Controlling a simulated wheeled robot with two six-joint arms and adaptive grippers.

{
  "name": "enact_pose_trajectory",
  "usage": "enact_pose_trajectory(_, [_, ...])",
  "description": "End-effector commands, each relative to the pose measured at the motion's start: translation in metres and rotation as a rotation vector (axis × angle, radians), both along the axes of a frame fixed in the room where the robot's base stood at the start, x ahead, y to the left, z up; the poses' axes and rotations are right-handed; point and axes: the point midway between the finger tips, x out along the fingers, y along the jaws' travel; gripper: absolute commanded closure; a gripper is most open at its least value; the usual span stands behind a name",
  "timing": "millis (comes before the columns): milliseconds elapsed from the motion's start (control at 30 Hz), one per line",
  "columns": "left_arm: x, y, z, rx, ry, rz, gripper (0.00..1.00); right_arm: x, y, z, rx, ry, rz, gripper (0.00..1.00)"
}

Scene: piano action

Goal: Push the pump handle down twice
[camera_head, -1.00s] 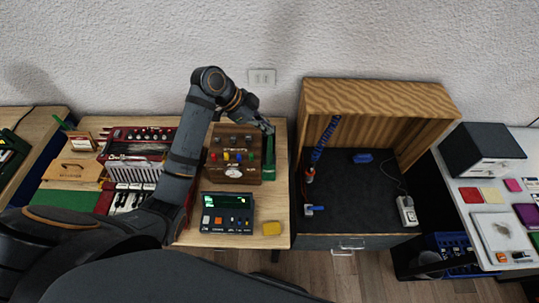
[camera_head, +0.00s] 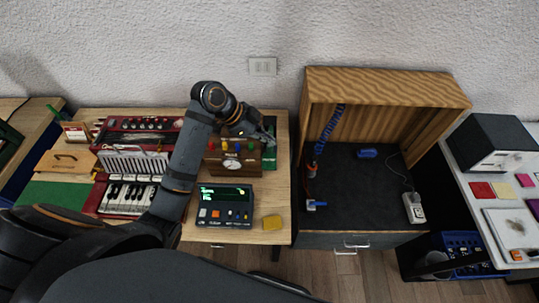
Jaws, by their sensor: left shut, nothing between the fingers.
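The green pump (camera_head: 271,157) stands on the wooden table, at the right of a wooden box with coloured knobs. Its upper part and handle are mostly hidden by my left gripper, so I cannot tell how high the handle is. My left gripper (camera_head: 269,137) is shut and empty. It is over the top of the pump, with its arm reaching in from the left; I cannot tell whether it touches the handle. My right gripper is not in view.
The knobbed wooden box (camera_head: 232,163) is close beside the pump, partly under my left arm. A red accordion (camera_head: 130,195) lies left. A wooden cabinet (camera_head: 385,90) stands right.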

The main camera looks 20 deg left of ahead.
Motion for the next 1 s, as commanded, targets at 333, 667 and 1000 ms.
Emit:
enact_pose_trajectory(333, [-0.0026,-0.0008,-0.0054,0.000,0.000,0.000,1.00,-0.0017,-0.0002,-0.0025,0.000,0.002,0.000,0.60])
enact_pose_trajectory(667, [-0.0025,-0.0007,-0.0053,0.000,0.000,0.000,1.00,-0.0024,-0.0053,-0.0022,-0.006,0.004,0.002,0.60])
enact_pose_trajectory(1000, [-0.0025,-0.0007,-0.0053,0.000,0.000,0.000,1.00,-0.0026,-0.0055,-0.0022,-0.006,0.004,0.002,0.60])
